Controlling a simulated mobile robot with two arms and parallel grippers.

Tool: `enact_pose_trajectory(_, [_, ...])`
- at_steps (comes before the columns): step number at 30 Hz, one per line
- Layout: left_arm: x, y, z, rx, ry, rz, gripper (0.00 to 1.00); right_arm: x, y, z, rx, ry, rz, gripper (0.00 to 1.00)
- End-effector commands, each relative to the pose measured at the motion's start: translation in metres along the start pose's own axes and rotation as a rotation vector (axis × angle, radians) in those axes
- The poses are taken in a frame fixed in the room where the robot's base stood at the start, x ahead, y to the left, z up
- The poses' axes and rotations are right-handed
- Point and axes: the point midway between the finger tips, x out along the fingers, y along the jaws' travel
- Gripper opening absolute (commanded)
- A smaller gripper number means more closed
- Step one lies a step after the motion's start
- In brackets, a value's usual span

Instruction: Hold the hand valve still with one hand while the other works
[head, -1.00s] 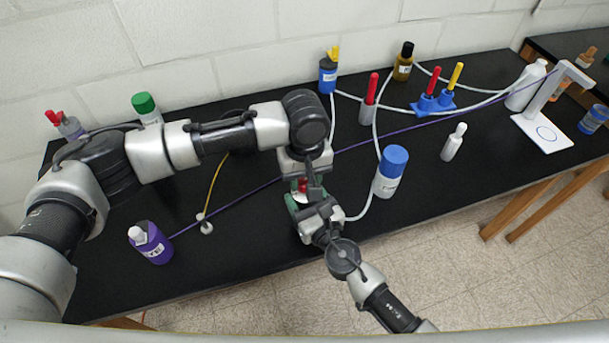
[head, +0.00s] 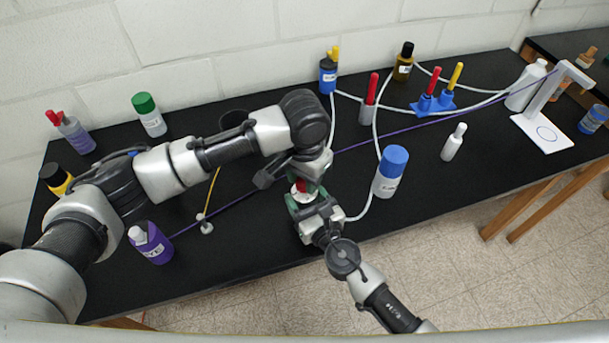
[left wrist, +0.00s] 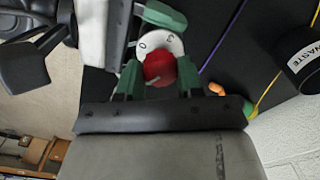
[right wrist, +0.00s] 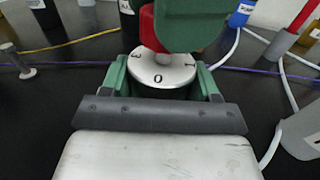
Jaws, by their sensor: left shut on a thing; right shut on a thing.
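The hand valve has a white numbered dial (right wrist: 163,70) and a red handle (left wrist: 159,68). It is held off the bench near the front edge, small and partly hidden in the head view (head: 301,187). My left gripper (left wrist: 160,82) is shut on the red handle, its green fingers on either side of it. My right gripper (right wrist: 162,78) is shut on the valve's body from the other side, its green fingers beside the white dial. The valve's body below the dial is hidden.
A blue-capped white bottle (head: 390,173) stands close right of the grippers. A purple bottle (head: 150,243) stands at left front. A purple cord (head: 400,132) and white tubes (head: 376,118) cross the black bench (head: 250,245). The bench front is mostly clear.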

Motion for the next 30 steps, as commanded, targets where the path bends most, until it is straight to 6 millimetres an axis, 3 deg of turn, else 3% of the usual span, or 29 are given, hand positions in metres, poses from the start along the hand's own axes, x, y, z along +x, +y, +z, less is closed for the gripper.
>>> enact_pose_trajectory(30, [-0.0007,-0.0007,0.0,0.944,-0.001,0.0,0.13,-0.0003,-0.0022,-0.0016,0.0,0.003,-0.005,0.34])
